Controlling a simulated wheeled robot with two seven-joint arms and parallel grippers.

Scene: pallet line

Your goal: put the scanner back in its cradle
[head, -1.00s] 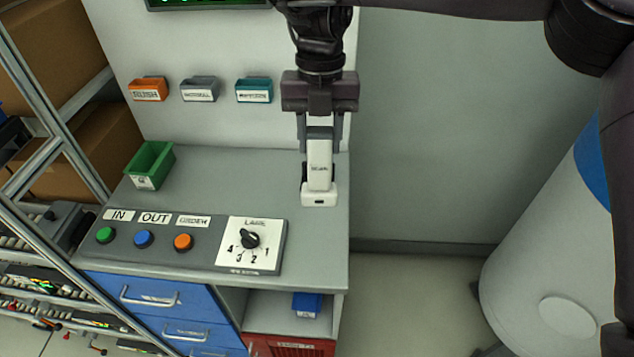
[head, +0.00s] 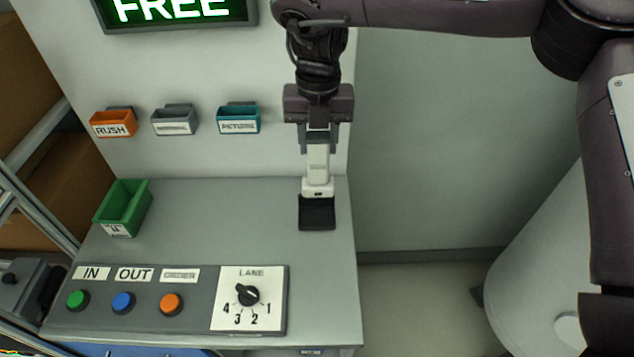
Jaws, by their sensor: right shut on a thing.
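The white scanner (head: 318,172) hangs upright in my right gripper (head: 318,146), whose fingers are shut on its upper part. The black cradle (head: 317,213) stands on the grey bench near its right edge. The scanner's wide lower end is just above and behind the cradle in the picture. I cannot tell whether the two touch. My left gripper is out of view.
A green bin (head: 122,208) stands at the bench's left. A control panel (head: 165,300) with coloured buttons and a lane dial (head: 246,295) lies along the front. Orange, grey and teal holders (head: 238,119) hang on the wall. The middle of the bench (head: 220,220) is clear.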

